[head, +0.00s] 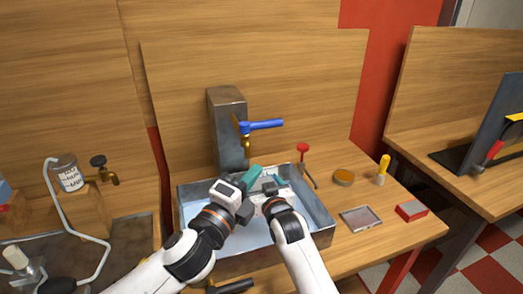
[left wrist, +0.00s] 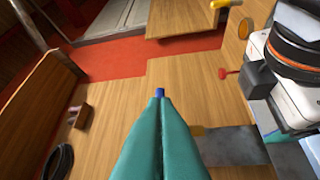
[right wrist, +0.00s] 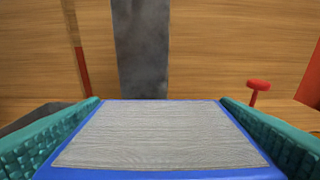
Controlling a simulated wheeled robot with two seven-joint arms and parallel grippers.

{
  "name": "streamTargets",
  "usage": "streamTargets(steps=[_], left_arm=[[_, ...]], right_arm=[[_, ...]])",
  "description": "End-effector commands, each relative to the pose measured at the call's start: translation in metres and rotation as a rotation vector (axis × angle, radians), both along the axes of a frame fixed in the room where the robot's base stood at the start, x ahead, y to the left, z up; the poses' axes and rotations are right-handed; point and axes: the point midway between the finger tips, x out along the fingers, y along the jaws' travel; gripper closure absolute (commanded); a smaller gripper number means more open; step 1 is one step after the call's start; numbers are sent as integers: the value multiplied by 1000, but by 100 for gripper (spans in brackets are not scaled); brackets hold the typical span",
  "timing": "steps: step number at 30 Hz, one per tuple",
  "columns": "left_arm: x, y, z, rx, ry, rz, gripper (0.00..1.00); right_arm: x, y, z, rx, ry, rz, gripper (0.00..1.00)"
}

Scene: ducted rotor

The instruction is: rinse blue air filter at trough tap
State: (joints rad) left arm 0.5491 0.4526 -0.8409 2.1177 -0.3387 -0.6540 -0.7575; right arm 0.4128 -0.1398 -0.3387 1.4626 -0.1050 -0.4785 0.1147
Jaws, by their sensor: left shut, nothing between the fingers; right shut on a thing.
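The blue air filter (right wrist: 155,135), a blue frame around a grey mesh panel, is gripped between the teal fingers of my right gripper (right wrist: 160,140). In the head view my right gripper (head: 272,188) is over the metal trough (head: 320,215); the filter is mostly hidden there. The tap has a brass spout (head: 246,146) and a blue lever (head: 265,124) on a grey metal post (head: 228,125). No water stream shows. My left gripper (head: 252,175) is shut and empty below the lever. In the left wrist view its fingertips (left wrist: 160,98) line up with the blue lever's end (left wrist: 160,92); I cannot tell if they touch.
Right of the trough are a red-topped tool (head: 303,150), a round brown tin (head: 343,177), a yellow-handled tool (head: 382,168), a framed panel (head: 361,218) and a red box (head: 411,211). A labelled jar (head: 70,175) and hose stand left. My arms are close together.

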Motion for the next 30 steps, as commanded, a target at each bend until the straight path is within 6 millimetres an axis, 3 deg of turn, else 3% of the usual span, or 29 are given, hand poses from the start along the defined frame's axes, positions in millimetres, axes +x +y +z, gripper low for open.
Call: streamTargets(steps=[8,18,24,30], left_arm=[[24,-13,6,0,-2,14,100],[86,-49,15,-1,-2,13,100],[114,-41,20,1,-2,13,100],[124,-38,22,0,0,13,100]], right_arm=[[0,0,0,0,-1,0,40],[0,0,0,0,-1,0,40],[0,0,0,0,-1,0,40],[0,0,1,0,-1,0,40]])
